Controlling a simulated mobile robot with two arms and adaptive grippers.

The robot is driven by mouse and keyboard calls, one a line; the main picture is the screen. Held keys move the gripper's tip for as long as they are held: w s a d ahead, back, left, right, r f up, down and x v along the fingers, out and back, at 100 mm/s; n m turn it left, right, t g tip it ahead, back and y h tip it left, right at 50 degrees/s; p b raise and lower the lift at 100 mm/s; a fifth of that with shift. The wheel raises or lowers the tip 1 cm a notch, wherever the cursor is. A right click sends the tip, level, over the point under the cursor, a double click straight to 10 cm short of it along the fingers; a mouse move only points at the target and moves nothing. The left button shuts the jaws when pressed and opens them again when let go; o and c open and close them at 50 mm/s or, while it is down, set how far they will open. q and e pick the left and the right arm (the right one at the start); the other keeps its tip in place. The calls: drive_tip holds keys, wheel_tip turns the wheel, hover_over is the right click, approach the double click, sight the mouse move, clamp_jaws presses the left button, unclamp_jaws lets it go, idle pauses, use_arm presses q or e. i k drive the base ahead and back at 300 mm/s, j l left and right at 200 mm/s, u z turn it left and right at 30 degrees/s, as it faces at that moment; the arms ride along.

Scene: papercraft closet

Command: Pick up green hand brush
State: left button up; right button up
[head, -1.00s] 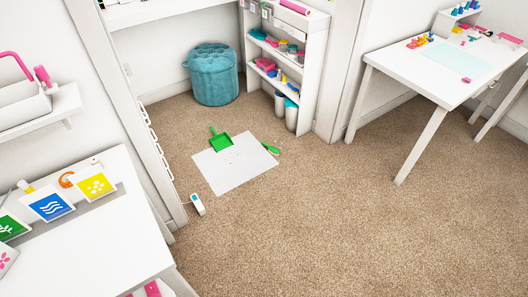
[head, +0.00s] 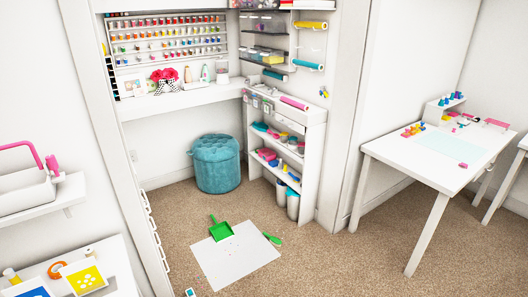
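The green hand brush (head: 272,238) lies at the right edge of a white sheet (head: 238,262) on the carpet, in the middle of the head view. A green dustpan (head: 220,229) lies on the back left part of the same sheet, its handle pointing away from me. Small bits are scattered on the sheet near the dustpan. Neither of my grippers shows in the head view.
A teal pouf (head: 216,165) stands in the closet behind the sheet. A white shelf unit (head: 314,165) with bins at its foot stands to its right. A white table (head: 420,165) is at the right, a white desk (head: 122,277) at the lower left. Carpet right of the brush is clear.

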sight(274, 240)
drive_tip(key=i+l+u, duration=0.2)
drive_tip(key=i+u, duration=0.2)
drive_tip(key=i+l+u, duration=0.4)
drive_tip(key=k+j, duration=0.05)
drive_tip(key=j, duration=0.05)
